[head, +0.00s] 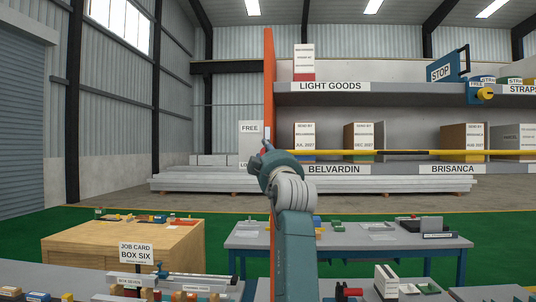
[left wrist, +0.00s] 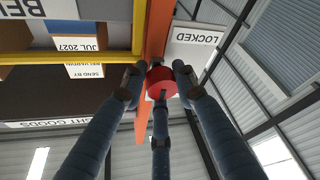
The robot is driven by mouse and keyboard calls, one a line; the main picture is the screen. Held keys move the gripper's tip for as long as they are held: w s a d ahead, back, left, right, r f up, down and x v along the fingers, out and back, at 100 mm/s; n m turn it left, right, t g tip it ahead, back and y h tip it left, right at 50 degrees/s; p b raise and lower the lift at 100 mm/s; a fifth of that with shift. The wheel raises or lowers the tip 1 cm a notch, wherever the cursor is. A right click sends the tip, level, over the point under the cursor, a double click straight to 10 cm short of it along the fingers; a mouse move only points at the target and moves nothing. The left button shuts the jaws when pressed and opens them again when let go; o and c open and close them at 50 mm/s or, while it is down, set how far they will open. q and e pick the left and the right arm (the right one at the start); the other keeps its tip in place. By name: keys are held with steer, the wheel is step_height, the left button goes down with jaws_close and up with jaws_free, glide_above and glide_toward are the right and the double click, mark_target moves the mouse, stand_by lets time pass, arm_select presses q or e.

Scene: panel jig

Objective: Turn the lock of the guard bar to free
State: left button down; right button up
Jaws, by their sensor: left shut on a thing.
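My left gripper (head: 262,158) is at the orange upright post (head: 269,85) in the head view, in front of the post's left side. In the left wrist view its fingers (left wrist: 160,92) are closed around a round red knob (left wrist: 161,76), the lock knob on the post. The knob is mostly hidden by the gripper in the head view. The yellow guard bar (head: 345,152) runs level to the right from the post. A FREE plate (head: 249,128) is above, and a partly covered plate (head: 244,164) is below. The wrist view shows a LOCKED plate (left wrist: 195,38) beside the knob. My right gripper is not seen.
Behind the bar is a shelf (head: 345,87) with labelled boxes (head: 361,137). A wooden bench (head: 130,238) stands lower left and a grey table (head: 350,243) lower right, both with small items. The left floor is open.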

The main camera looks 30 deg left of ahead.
arm_select(q)
steer(key=c, duration=1.4)
jaws_free()
steer(key=shift+s+a, duration=0.15)
steer(key=shift+s+d+f, duration=0.15)
steer(key=shift+d, duration=0.2)
steer(key=v, duration=1.1)
steer(key=shift+s, duration=0.2)
